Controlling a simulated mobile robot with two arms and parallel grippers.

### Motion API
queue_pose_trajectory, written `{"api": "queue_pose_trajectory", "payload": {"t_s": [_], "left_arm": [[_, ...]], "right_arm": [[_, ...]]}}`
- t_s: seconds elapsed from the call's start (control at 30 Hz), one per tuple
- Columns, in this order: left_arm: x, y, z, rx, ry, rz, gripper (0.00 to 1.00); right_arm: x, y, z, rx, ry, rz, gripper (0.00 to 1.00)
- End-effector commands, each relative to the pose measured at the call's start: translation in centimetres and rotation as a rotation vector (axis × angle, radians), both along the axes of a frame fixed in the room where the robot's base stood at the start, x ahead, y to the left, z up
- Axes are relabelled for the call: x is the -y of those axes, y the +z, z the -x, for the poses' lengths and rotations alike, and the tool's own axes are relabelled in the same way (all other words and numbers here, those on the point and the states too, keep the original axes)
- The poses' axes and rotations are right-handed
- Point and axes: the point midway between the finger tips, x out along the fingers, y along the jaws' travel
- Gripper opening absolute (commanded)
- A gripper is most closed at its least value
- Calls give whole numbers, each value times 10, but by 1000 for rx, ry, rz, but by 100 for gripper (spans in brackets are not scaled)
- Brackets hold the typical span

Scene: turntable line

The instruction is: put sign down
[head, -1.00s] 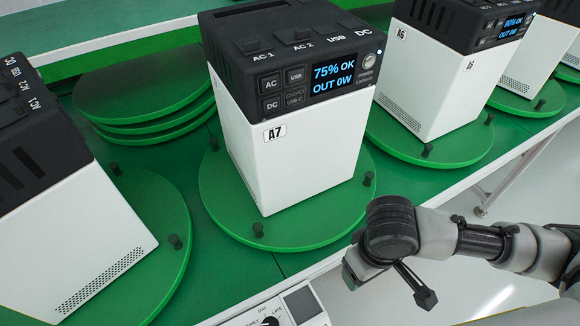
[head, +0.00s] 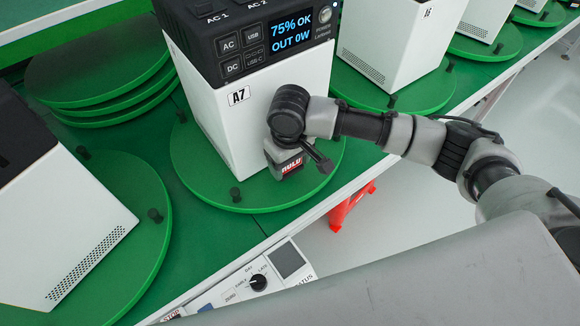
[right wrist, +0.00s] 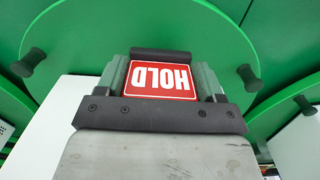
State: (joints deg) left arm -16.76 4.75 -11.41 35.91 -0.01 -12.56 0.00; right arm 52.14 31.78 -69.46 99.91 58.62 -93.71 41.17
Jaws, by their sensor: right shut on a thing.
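The sign is a small red plate with white lettering and shows at my right gripper (head: 288,160) in the head view. In the right wrist view the sign (right wrist: 160,80) reads HOLD upside down, between the fingers of my right gripper (right wrist: 160,88), which is shut on it. The gripper is in front of the white lower part of power station A7 (head: 215,125), over the front of its green turntable (head: 205,180). I cannot tell whether the sign touches the turntable. My left gripper is not in view.
Another white unit (head: 60,230) stands on a turntable at left; more units (head: 395,45) stand at right. Stacked green discs (head: 95,75) lie behind. A control panel (head: 265,275) is at the front edge. Short black pegs (head: 235,195) stick up from the turntables. A red object (head: 350,205) is below the edge.

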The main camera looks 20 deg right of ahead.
Motion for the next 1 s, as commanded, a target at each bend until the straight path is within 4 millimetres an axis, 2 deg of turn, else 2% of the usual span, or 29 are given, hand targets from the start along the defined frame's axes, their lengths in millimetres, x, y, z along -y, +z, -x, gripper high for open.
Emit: {"api": "queue_pose_trajectory", "payload": {"t_s": [0.1, 0.2, 0.53, 0.57, 0.7, 1.0], "left_arm": [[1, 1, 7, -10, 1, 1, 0], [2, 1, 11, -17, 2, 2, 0], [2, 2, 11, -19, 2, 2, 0], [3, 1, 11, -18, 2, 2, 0], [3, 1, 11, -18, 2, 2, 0], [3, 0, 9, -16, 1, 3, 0]], "right_arm": [[1, -18, 1, -2, 0, 2, 42], [1, -27, 1, -1, 0, 1, 42], [0, -29, 1, 0, 0, 0, 42], [0, -29, 1, 0, 0, 0, 72], [1, -29, 1, 0, 0, 0, 93], [1, -28, 1, 1, 0, 1, 93]]}}
